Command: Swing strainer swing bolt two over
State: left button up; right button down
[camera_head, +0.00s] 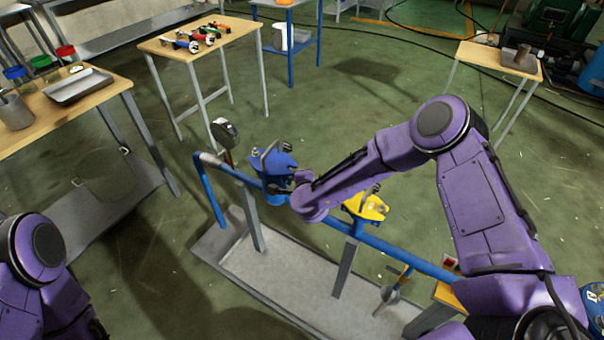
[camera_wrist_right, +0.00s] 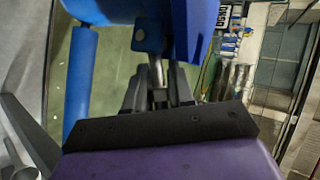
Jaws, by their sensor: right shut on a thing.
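The blue strainer body (camera_head: 272,172) sits on the blue pipe in the middle of the head view, and its blue underside or flange (camera_wrist_right: 190,25) fills the top of the right wrist view. A metal swing bolt (camera_wrist_right: 156,72) hangs beside a blue lug (camera_wrist_right: 149,38). My right gripper (camera_wrist_right: 157,92) is shut on this bolt, its dark fingers on either side of it. In the head view my right gripper (camera_head: 302,178) is at the strainer's right side, partly hidden by my wrist. Which numbered bolt this is cannot be told. My left gripper is out of view.
A yellow fitting (camera_head: 367,207) stands on the pipe just right of my right wrist. A round gauge (camera_head: 224,132) rises left of the strainer. The grey drip tray (camera_head: 290,275) lies below. A table with tools (camera_head: 200,45) stands behind, and a wooden bench (camera_head: 95,100) at left.

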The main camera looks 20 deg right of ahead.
jog(key=shift+w+r+p, duration=0.1)
jog(key=shift+r+p, duration=0.1)
jog(key=shift+p, duration=0.1)
dwell(0.4)
jog(key=c, duration=1.2)
grip_release()
